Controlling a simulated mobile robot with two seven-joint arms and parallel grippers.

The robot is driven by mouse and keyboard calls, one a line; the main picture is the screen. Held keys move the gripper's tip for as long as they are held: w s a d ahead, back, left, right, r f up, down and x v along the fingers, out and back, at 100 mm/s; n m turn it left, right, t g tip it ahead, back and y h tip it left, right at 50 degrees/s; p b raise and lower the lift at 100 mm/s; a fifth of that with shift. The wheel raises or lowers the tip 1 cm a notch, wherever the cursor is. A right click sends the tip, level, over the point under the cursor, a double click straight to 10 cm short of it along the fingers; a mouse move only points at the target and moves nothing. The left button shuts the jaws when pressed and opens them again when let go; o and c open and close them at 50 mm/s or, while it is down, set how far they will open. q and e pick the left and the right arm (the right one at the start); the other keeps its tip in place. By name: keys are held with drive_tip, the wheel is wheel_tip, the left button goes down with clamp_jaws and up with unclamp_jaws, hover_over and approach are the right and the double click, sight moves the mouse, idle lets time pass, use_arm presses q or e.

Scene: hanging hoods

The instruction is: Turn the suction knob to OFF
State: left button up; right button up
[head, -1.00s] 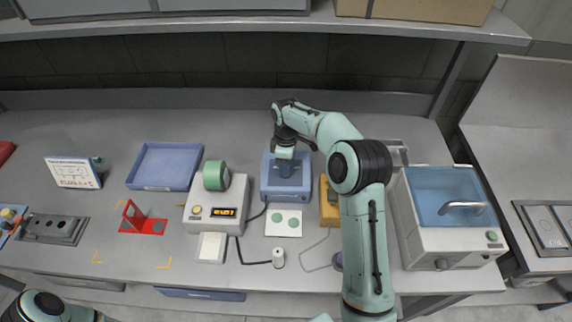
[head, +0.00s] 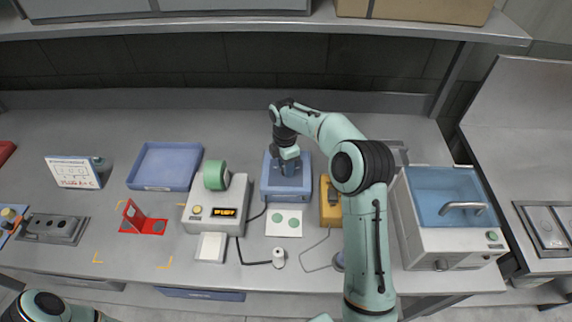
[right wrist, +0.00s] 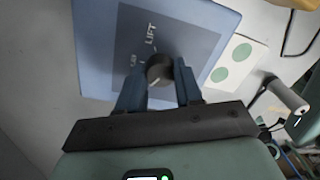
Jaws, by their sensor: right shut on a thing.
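The suction knob (right wrist: 159,69) is a dark round knob on the dark panel of a blue box. The word LIFT is printed beside it, with a smaller label that I cannot read clearly. The blue box (head: 286,195) stands mid-counter in the head view and its top (right wrist: 95,40) fills the upper wrist view. My right gripper (right wrist: 160,82) reaches down over the panel, its two blue fingers shut on the knob from either side. In the head view my right gripper (head: 290,168) hides the knob. My left gripper is out of view; only part of my left arm shows at the lower left.
Left of the box stands a cream device (head: 217,205) with a green roll and an amber display. A white card with green dots (head: 284,223) lies in front. A yellow device (head: 330,203) is close on the right, then a blue-lidded bath (head: 445,196). A shelf overhangs the back.

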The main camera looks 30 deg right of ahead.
drive_tip(key=shift+r, duration=0.1)
drive_tip(key=o, duration=1)
drive_tip(key=shift+o, duration=0.2)
wheel_tip(320, 180, up, 13)
drive_tip(key=shift+w+r, duration=0.15)
drive_tip(key=shift+w, duration=0.2)
